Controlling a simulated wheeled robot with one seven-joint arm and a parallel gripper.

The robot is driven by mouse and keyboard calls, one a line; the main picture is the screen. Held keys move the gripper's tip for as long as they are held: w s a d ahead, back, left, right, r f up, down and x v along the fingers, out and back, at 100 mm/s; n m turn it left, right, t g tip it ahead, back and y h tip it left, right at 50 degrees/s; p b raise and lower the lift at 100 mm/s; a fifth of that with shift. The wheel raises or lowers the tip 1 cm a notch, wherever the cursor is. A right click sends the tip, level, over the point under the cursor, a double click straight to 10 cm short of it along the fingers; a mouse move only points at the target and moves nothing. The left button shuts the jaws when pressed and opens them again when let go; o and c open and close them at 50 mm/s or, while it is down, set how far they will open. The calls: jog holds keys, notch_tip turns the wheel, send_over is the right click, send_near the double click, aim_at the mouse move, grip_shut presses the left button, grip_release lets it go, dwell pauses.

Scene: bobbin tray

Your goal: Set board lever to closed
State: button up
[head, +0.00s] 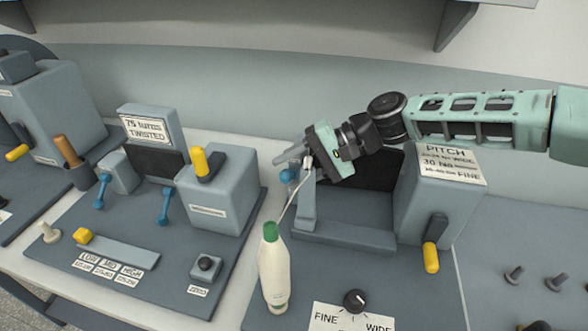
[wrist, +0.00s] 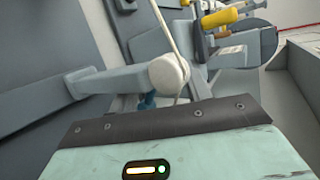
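Which part is the board lever is not marked. A grey bar (head: 306,200) stands at the left of the machine with the PITCH sign, its top close under my gripper (head: 290,154). In the wrist view a grey arm with a pale round end (wrist: 168,73) lies just beyond the gripper's dark edge, perhaps the same part. A thin pale cord (head: 293,193) rises from the bottle toward my gripper and passes the round end in the wrist view. I cannot tell whether it is held. The fingers are mostly hidden, so their opening is unclear.
A white bottle with a green cap (head: 273,275) stands below my gripper. A yellow-ended handle (head: 431,257) hangs on the PITCH box (head: 440,195). A black knob (head: 354,300) sits at the front. The left board carries blue levers (head: 165,205) and a yellow-topped lever (head: 201,163).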

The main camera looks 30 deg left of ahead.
jog(key=b+v, duration=0.4)
jog(key=v, duration=1.3)
jog(key=shift+d, duration=0.2)
jog(key=shift+r, duration=0.15)
